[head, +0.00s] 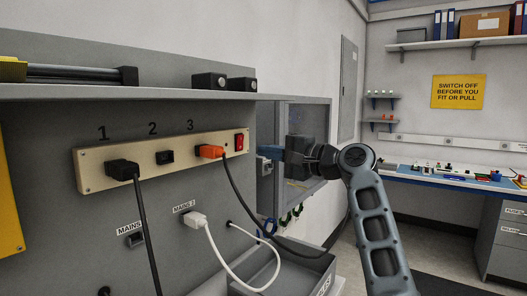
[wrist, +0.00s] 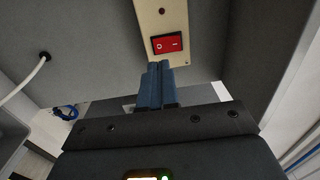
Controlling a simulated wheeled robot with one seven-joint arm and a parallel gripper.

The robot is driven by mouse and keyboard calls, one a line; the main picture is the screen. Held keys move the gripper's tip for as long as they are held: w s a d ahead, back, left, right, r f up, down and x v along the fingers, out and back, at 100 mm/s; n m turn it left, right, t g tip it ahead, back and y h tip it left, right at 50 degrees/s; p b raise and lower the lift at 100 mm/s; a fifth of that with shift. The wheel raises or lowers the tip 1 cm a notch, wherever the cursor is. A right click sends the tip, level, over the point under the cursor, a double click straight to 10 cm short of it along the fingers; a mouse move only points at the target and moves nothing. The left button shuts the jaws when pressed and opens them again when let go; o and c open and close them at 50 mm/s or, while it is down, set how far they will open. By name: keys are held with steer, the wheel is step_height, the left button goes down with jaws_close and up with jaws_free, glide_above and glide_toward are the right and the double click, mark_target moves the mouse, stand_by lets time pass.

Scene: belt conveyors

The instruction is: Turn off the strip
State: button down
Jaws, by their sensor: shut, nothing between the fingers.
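The beige power strip (head: 180,155) is mounted on the grey panel, with positions numbered 1, 2 and 3. A black plug (head: 122,170) is in position 1, position 2 (head: 165,157) is empty, and an orange plug (head: 210,151) is in position 3. The red rocker switch (head: 239,142) is at the strip's right end. In the wrist view the switch (wrist: 167,43) shows a circle mark on its left half and a line on its right. My gripper (head: 263,152) is shut and empty, to the right of the switch; its blue fingertips (wrist: 160,66) appear just below the switch. Contact cannot be told.
A shelf (head: 130,92) overhangs the strip. Below are the MAINS outlets, one with a white plug (head: 195,219), and hanging cords. A grey tray (head: 290,270) is beneath. A yellow sign (head: 459,91) on the far wall reads "switch off before you fit or pull".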

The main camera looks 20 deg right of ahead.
steer(key=b+v, duration=0.1)
steer(key=v, duration=0.7)
steer(key=shift+s+d+f, duration=0.2)
steer(key=shift+f, duration=0.05)
